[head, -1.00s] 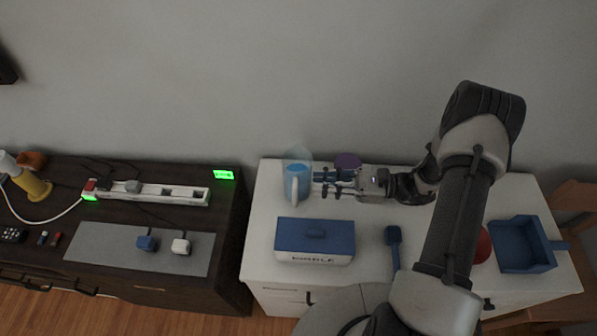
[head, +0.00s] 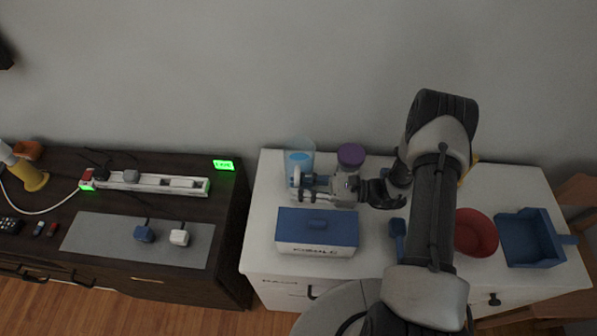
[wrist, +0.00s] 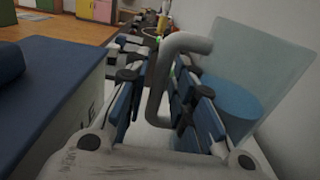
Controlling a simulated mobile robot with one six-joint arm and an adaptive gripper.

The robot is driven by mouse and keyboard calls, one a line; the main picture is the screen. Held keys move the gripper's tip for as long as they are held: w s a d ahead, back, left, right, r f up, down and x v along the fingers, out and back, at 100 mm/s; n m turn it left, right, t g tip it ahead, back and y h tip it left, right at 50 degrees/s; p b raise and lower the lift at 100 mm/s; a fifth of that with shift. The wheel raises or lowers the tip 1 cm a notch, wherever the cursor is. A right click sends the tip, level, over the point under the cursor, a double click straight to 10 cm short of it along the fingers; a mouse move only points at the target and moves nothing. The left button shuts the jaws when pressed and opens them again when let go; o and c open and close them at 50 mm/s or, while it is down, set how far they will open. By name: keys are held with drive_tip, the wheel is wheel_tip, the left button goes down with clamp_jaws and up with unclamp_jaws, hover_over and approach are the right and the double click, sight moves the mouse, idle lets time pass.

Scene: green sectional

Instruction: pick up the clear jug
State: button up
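The clear jug (head: 300,158) stands upright near the back left of the white cabinet top, with blue contents low inside. In the wrist view the jug (wrist: 275,65) is at the right, its grey handle (wrist: 165,75) rising between my finger pads. My gripper (head: 304,188) is at the jug's front, on its handle side; in the wrist view my gripper (wrist: 160,100) is open, with fingers on both sides of the handle and gaps visible. The fingers hide part of the jug's lower front.
A blue-lidded box (head: 317,232) stands close in front of my gripper. A purple-lidded jar (head: 351,155) is right of the jug. A red bowl (head: 476,233) and blue dustpan (head: 530,238) are farther right. The wall is behind.

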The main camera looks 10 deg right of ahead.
drive_tip(key=shift+w+a, duration=0.1)
drive_tip(key=shift+a, duration=0.45)
drive_tip(key=shift+c, duration=0.5)
clamp_jaws()
